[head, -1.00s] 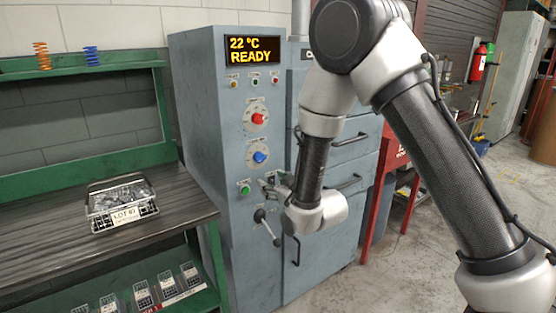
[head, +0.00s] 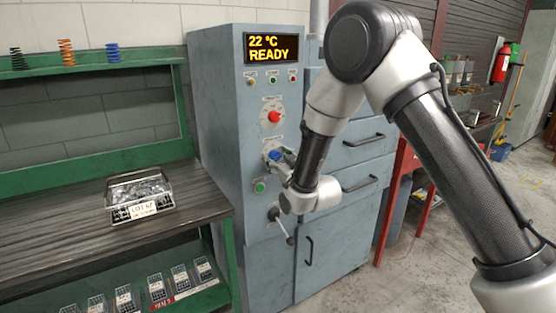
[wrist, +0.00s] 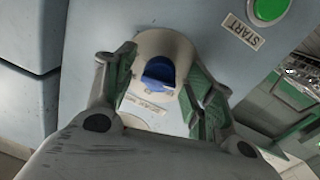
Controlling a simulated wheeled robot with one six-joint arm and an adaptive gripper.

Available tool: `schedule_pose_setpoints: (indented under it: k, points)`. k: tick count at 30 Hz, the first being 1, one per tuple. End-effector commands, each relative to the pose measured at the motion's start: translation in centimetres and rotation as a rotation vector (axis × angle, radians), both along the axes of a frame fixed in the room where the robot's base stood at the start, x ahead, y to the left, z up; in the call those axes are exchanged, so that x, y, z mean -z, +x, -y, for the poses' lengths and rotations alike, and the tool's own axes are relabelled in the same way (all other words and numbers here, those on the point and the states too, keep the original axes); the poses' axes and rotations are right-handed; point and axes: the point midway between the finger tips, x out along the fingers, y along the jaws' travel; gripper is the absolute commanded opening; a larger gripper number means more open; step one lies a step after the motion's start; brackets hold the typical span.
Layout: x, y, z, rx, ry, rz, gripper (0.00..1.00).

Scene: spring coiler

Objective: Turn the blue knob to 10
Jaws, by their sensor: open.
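The blue knob (head: 274,155) sits on the front of the grey-blue cabinet, below the red knob (head: 271,117). My gripper (head: 283,157) is at the blue knob and partly covers it and its dial. In the wrist view the blue knob (wrist: 158,73) lies between the two spread green-padded fingers of my gripper (wrist: 160,70). The fingers are open on either side of it. I cannot tell whether they touch it. The dial numbers and the knob's setting cannot be read.
A green start button (head: 260,187) is just below the knob, and a lever handle (head: 281,222) hangs lower. A workbench (head: 60,225) with a wire basket (head: 140,194) stands to the left.

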Motion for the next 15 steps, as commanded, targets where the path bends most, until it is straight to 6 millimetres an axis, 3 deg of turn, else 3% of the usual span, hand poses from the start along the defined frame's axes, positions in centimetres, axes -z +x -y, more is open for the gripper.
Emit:
schedule_pose_setpoints:
  k: [2,9,15]
  points:
    - [0.00,-0.01,0.01,0.000,0.000,0.000,0.52]
    - [0.00,-0.02,0.00,0.000,0.000,0.000,0.09]
    - [0.02,-0.04,-0.01,-0.001,0.005,-0.004,0.09]
